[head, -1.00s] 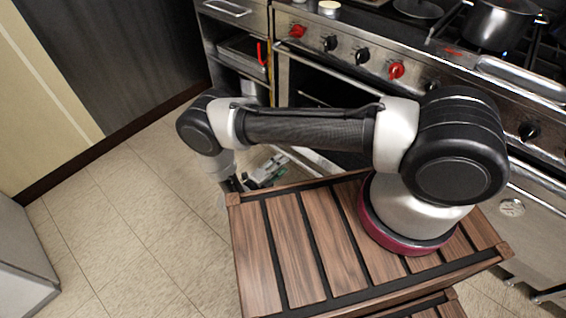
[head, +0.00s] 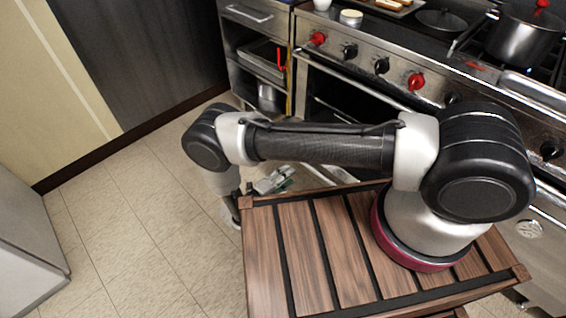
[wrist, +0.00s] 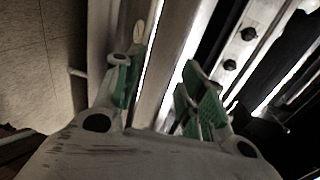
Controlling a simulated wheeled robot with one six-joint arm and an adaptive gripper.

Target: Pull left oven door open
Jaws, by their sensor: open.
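The left oven (head: 340,105) of the steel range has a dark opening with its interior partly in sight. Its door hangs lowered away from the front, and a pale metal edge of it (head: 338,174) shows low behind my arm. My gripper (head: 270,181) is low at the door's left end, partly hidden by my arm. In the wrist view, my gripper (wrist: 162,92) is open, with its green-padded fingers on either side of a long metal bar or door edge (wrist: 165,65). I cannot tell whether the pads touch it. A dark gap lies right of the bar.
Red and black knobs (head: 350,51) line the range front above the oven. An open shelf unit (head: 262,65) with trays and a pot stands left of it. A dark pot (head: 525,38) stands on the cooktop. The tiled floor (head: 140,220) to the left is clear.

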